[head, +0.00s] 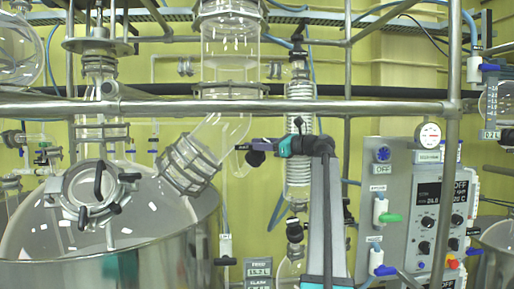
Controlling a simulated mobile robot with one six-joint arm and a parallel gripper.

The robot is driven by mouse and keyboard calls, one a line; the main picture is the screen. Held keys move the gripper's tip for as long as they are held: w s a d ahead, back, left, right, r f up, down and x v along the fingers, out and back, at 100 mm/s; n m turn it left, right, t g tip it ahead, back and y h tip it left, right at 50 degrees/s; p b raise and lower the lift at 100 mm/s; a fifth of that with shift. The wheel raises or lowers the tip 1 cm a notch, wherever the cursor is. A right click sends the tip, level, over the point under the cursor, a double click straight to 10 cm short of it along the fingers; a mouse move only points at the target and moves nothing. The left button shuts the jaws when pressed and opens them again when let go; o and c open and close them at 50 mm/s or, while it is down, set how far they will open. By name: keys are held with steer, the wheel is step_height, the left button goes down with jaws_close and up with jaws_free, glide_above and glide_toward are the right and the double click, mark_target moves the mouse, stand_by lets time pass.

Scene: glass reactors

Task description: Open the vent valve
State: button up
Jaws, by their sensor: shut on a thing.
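My gripper (252,149) is near the middle of the head view, beside the slanted glass elbow and left of the coiled glass column. It reaches leftward from a teal-banded wrist and is shut on a small dark valve handle. The fingers hide most of the handle, so its turn angle cannot be told. I cannot read a label that marks it as the vent valve. Other valves show on the grey panel: one with a green handle (391,218) and one with a blue handle (386,270).
A glass elbow (221,135) leads down to a large steel-walled reactor (150,262) at left. A coiled glass column (299,165) stands close behind my wrist. A metal rail (190,108) crosses above the gripper. The control panel (408,180) stands at right.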

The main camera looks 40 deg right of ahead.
steer(key=n+y, duration=0.1)
steer(key=n+g+y, duration=0.1)
steer(key=n, duration=0.2)
steer(key=shift+s+a+g+y+p, duration=0.1)
steer(key=shift+a+g+y+p, duration=0.15)
steer(key=shift+g+y+p, duration=0.15)
steer(key=shift+s+a+f+n+g+y+p, duration=0.15)
steer(key=shift+n+g+y+p, duration=0.4)
steer(key=shift+n, duration=0.55)
steer(key=shift+a+f, duration=0.1)
steer(key=o, duration=1.1)
steer(key=shift+c, duration=0.2)
steer(key=p+v, duration=0.1)
steer(key=v, duration=0.6)
steer(key=shift+s, duration=0.3)
